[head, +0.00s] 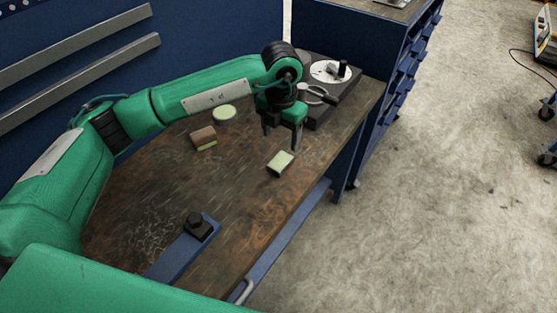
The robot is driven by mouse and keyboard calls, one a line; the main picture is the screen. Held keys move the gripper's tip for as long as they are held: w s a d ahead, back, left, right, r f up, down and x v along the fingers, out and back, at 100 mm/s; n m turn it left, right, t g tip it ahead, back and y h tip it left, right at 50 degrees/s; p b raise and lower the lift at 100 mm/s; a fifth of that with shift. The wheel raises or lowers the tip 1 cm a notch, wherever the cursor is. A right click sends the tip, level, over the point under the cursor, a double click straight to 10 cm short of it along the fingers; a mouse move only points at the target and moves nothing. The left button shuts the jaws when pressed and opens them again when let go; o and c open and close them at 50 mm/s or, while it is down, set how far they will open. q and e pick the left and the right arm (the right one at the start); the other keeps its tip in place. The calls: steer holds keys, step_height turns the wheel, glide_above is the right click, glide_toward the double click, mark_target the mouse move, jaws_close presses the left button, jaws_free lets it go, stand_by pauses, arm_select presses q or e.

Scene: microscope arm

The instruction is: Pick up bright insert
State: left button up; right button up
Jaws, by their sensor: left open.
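My left gripper (282,140) points down above the workbench, its two fingers apart and nothing seen between them. A small block with a pale green top (281,161) lies on the bench just below and in front of the fingers in the picture; the gap in height is hard to judge. A brown block with a pale lower edge (203,136) lies further left. A round pale green piece (224,112) lies behind it. I cannot tell for certain which piece is the bright insert; the pale-topped block is the closest. My right gripper is not in view.
The brown bench top (150,210) is clear between the pieces. A dark base with a white disc (324,70) and a metal arm stands behind the gripper. A blue drawer cabinet (388,85) stands behind right.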

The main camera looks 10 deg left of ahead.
mark_target(281, 161)
arm_select(q)
step_height(281, 161, down, 3)
steer(key=shift+a+r, duration=0.15)
steer(key=shift+r, duration=0.05)
steer(key=f, duration=0.1)
steer(key=f+p, duration=0.1)
steer(key=f, duration=0.1)
steer(key=f+p, duration=0.1)
steer(key=shift+s+d+f, duration=0.2)
steer(key=shift+s+f, duration=0.05)
steer(key=shift+f, duration=0.65)
steer(key=c, duration=1.3)
steer(key=shift+w, duration=0.1)
jaws_close()
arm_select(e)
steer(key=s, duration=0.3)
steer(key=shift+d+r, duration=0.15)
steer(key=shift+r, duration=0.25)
arm_select(q)
steer(key=shift+r, duration=0.15)
